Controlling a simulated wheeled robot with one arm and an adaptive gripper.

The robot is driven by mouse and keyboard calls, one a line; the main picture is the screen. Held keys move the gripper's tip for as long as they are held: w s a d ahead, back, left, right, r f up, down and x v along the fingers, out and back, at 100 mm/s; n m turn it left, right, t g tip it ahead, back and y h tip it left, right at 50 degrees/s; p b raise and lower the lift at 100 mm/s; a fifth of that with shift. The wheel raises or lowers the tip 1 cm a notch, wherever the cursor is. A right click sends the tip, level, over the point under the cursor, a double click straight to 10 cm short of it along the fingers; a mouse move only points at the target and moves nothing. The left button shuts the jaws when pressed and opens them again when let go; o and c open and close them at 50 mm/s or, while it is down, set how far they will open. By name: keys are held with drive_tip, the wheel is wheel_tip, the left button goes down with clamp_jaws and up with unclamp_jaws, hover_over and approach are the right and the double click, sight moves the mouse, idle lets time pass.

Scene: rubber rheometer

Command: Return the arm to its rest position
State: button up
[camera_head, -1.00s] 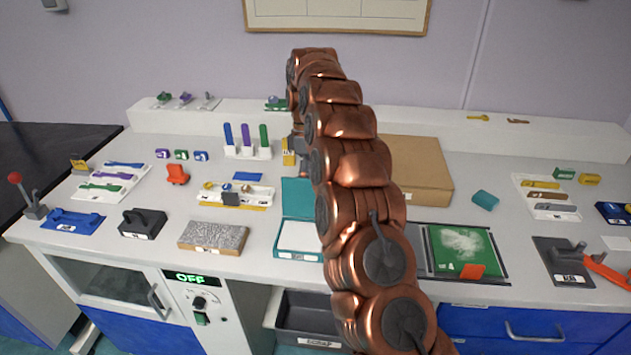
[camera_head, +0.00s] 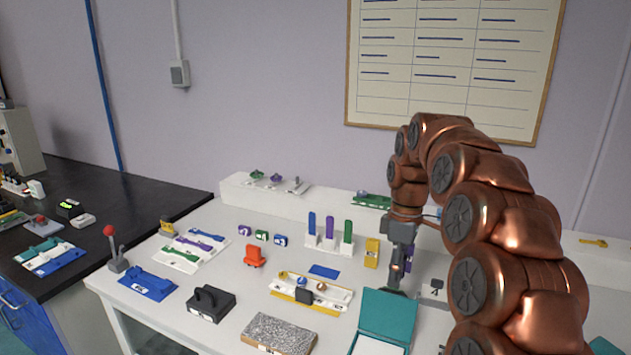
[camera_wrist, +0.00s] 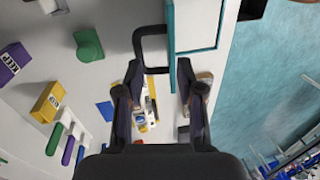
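My copper-coloured arm rises on the right of the head view and curls over, so my gripper (camera_head: 400,285) points down above the bench (camera_head: 225,300). It is behind the teal-lidded box (camera_head: 386,318) and right of the yellow block (camera_head: 372,253). In the wrist view the two dark fingers of my gripper (camera_wrist: 159,67) stand apart, with no object held between them. A dark handle-like loop (camera_wrist: 138,42) shows just beyond the fingertips; I cannot tell its distance from them.
A rack with blue, purple and green sticks (camera_head: 329,238) stands left of the gripper. The white tray (camera_head: 312,292), grey textured slab (camera_head: 278,334) and black-handled block (camera_head: 210,302) lie in front. A raised ledge (camera_head: 320,207) runs along the wall.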

drive_tip(key=s+a+r+m+p, duration=0.1)
drive_tip(key=s+a+m, duration=0.15)
drive_tip(key=s, duration=0.55)
drive_tip(key=s+a+r+m, duration=0.1)
drive_tip(key=s+m, duration=0.2)
drive_tip(key=s, duration=0.6)
drive_tip(key=s+f+m, duration=0.3)
drive_tip(key=s, duration=0.6)
drive_tip(key=s+d+f+m+p, duration=0.1)
drive_tip(key=s+f+m, duration=0.2)
drive_tip(key=s, duration=0.7)
drive_tip(key=shift+s+d+m+h, duration=0.15)
drive_tip(key=shift+s+m+h, duration=0.1)
drive_tip(key=shift+m+h, duration=0.15)
